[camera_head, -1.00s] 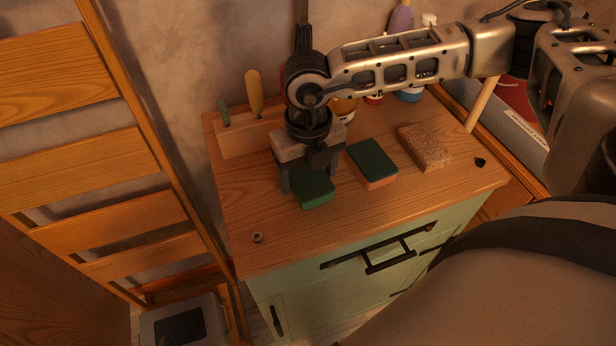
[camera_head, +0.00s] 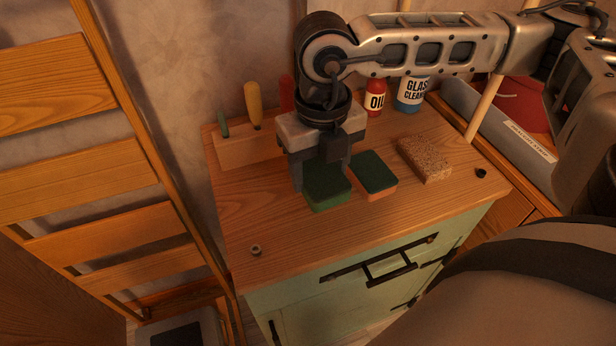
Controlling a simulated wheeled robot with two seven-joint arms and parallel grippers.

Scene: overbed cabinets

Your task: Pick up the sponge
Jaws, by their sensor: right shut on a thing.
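A green sponge (camera_head: 328,190) is held between the fingers of my right gripper (camera_head: 322,176), which is shut on it from above. It appears raised a little off the wooden cabinet top (camera_head: 268,215). Part of it is hidden by the gripper. A second sponge (camera_head: 374,174), dark green on top and orange below, lies just to its right, partly overlapped in view. My left gripper is not in view.
A tan, speckled block (camera_head: 425,160) lies further right. A wooden holder (camera_head: 245,150) with colored handles stands behind left. A red oil bottle (camera_head: 375,97) and a blue glass cleaner bottle (camera_head: 411,93) stand at the back. The front left of the top is mostly clear.

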